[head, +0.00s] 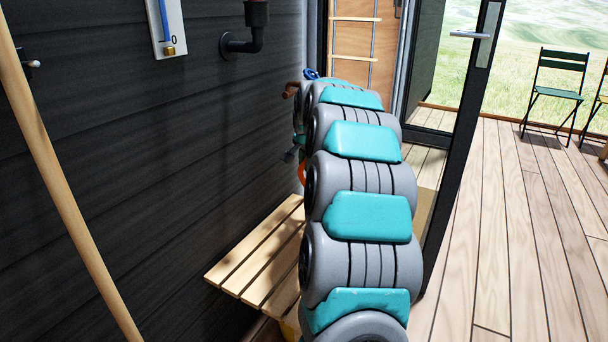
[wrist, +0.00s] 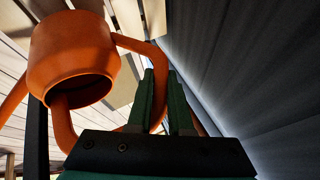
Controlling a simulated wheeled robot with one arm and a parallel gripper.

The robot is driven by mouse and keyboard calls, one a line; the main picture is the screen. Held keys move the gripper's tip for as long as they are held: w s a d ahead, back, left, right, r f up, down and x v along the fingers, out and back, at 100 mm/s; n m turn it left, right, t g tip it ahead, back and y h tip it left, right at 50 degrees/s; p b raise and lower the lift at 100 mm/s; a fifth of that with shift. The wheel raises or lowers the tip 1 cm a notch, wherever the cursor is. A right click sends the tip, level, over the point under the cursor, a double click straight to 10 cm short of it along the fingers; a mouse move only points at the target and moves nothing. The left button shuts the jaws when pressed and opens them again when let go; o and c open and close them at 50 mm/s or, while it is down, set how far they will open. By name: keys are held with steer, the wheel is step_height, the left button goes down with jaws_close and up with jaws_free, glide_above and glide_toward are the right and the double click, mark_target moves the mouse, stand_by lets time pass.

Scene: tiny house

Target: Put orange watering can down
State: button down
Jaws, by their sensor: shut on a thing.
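The orange watering can (wrist: 72,48) fills the upper left of the wrist view, with its dark opening toward the camera. Its curved handle runs to my gripper (wrist: 161,72). The green fingers are close together, shut on the handle; their exact contact is partly hidden. In the head view only a small orange piece of the watering can (head: 301,173) shows at the left edge of my arm. My arm hides the rest of it and my gripper there. Whether the can touches anything beneath it cannot be told.
A slatted wooden bench (head: 262,255) stands along the dark plank wall (head: 170,150), its near part bare. A wooden pole (head: 65,185) leans at the left. A glass door (head: 460,130) stands open right of my arm. The deck (head: 510,230) is clear, with green chairs (head: 558,85) farther off.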

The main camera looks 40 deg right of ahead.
step_height(320, 180, down, 3)
steer(key=shift+f, duration=0.2)
steer(key=shift+w+f, duration=0.15)
steer(key=shift+f, duration=0.05)
steer(key=shift+f, duration=0.2)
steer(key=c, duration=0.8)
jaws_free()
steer(key=shift+c, duration=0.2)
steer(key=shift+r, duration=0.1)
